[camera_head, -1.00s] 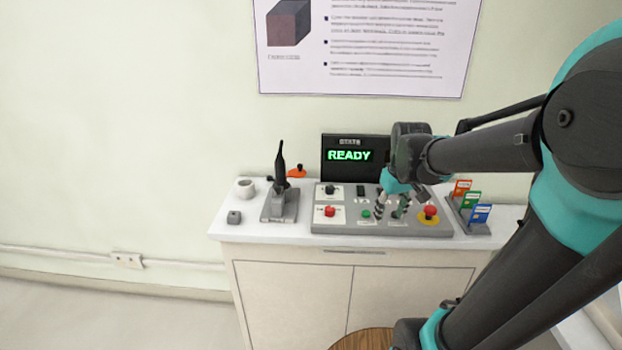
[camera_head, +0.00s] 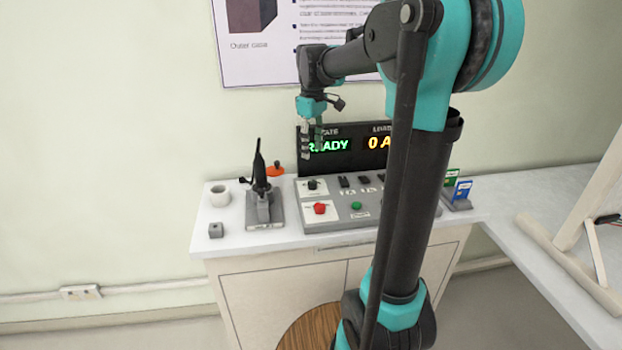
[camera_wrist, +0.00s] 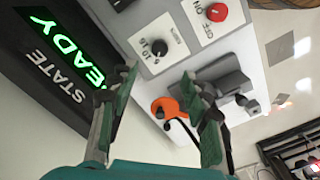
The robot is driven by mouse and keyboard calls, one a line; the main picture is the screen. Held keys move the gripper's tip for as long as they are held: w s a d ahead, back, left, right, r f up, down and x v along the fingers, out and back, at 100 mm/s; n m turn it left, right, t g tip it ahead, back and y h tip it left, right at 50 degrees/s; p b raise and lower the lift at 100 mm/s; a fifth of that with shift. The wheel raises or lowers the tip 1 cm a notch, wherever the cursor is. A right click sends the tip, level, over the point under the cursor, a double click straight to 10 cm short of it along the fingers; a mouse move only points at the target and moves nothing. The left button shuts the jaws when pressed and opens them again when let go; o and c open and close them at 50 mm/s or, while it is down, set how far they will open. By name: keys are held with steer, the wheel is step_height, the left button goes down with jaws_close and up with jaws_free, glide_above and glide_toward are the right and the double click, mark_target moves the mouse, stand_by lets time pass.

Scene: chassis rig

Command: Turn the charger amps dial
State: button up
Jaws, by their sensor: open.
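A black dial (camera_head: 313,185) sits on a white plate at the panel's back left corner. My gripper (camera_head: 311,150) is open and empty, above and behind the dial, in front of the display in the head view. In the wrist view my gripper's fingers (camera_wrist: 160,75) are spread apart, and the dial shows beyond the gap between their tips. Nothing touches the dial.
A red OFF/ON knob (camera_head: 320,208) and a green button (camera_head: 356,206) are close by on the panel. The display (camera_head: 345,165) reads READY and 0 A. A grey stand (camera_head: 262,205) with an upright black tool, an orange item (camera_head: 275,169) and a white cup (camera_head: 219,195) stand left.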

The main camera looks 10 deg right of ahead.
mark_target(313, 182)
step_height(313, 182, down, 12)
steer(key=shift+r, duration=0.25)
jaws_close()
stand_by(0.4)
